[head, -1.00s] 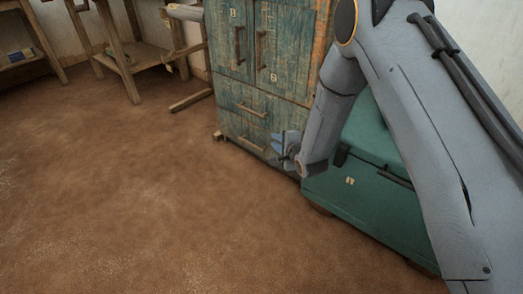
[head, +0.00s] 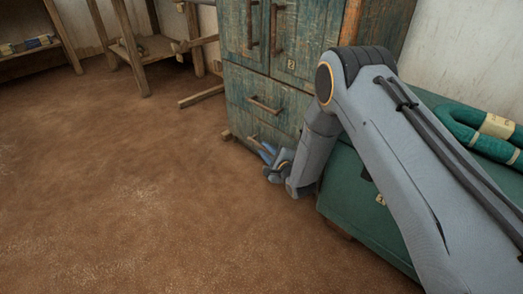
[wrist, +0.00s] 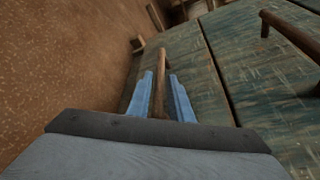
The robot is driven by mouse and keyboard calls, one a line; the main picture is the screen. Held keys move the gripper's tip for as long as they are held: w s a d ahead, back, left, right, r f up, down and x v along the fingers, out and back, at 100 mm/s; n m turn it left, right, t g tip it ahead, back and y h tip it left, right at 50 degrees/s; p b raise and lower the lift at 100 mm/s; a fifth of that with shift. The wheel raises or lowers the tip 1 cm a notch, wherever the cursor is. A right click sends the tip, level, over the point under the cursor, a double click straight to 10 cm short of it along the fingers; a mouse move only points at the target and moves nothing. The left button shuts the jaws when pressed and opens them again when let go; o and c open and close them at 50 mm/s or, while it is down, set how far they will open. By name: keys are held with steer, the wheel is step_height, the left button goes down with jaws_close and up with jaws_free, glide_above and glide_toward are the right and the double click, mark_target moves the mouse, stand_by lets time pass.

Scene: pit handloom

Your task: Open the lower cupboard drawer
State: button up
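The worn blue-green cupboard (head: 237,80) stands at the middle top of the head view. Its lower drawer (head: 240,124) is under the upper drawer and looks flush with the front. The lower drawer's wooden bar handle (wrist: 161,62) is seen in the wrist view, running between my gripper's two blue fingers. My gripper (head: 266,150) is at the lower drawer front in the head view, partly covering it. In the wrist view my gripper (wrist: 160,88) is open, with a finger on each side of the handle and narrow gaps visible. Contact with the bar cannot be told.
The upper drawer handle (head: 264,105) is just above; it also shows in the wrist view (wrist: 290,35). A green chest (head: 345,200) with a green coiled bundle (head: 480,132) stands right of the cupboard. A wooden stand (head: 150,45) is at the back left. The floor (head: 120,190) in front is clear.

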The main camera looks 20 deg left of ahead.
mark_target(261, 147)
steer(key=shift+b+x, duration=0.5)
steer(key=shift+x, duration=0.65)
steer(key=shift+w+a+f, duration=0.1)
steer(key=shift+w+a, duration=0.15)
steer(key=shift+a, duration=0.25)
jaws_close()
